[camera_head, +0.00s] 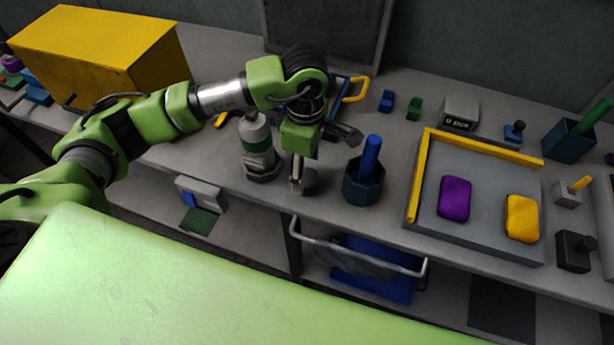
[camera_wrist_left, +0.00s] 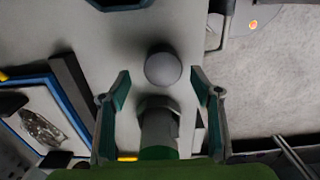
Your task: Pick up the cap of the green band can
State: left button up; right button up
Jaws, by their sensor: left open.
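The green band can (camera_head: 258,150) stands upright on the bench, pale grey with a dark green band; my left arm partly hides its top. It also shows in the left wrist view (camera_wrist_left: 158,131), at the lower middle. A round grey piece (camera_head: 309,181), which looks like the cap, is on the bench right of the can, partly behind a finger. In the left wrist view this piece (camera_wrist_left: 163,69) lies between the fingertips, with space on both sides. My left gripper (camera_head: 322,160) is open and empty, pointing down above it. My right gripper is out of view.
A dark blue holder (camera_head: 362,186) with a blue handle stands close right of the gripper. A grey tray (camera_head: 480,239) with yellow edges is farther right. A yellow box (camera_head: 95,50) stands at the back left. The bench's front edge is close to the grey piece.

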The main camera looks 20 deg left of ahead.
aim_at(305, 176)
pick_arm(q)
jog(key=shift+s+f+p, duration=0.15)
jog(key=shift+f+p, duration=0.15)
jog(key=shift+f, duration=0.65)
jog(key=shift+s+f+p, duration=0.1)
jog(key=shift+f+p, duration=0.15)
jog(key=shift+f, duration=0.7)
jog(key=c, duration=0.8)
jog(key=shift+c, duration=0.2)
jog(key=shift+r, duration=0.1)
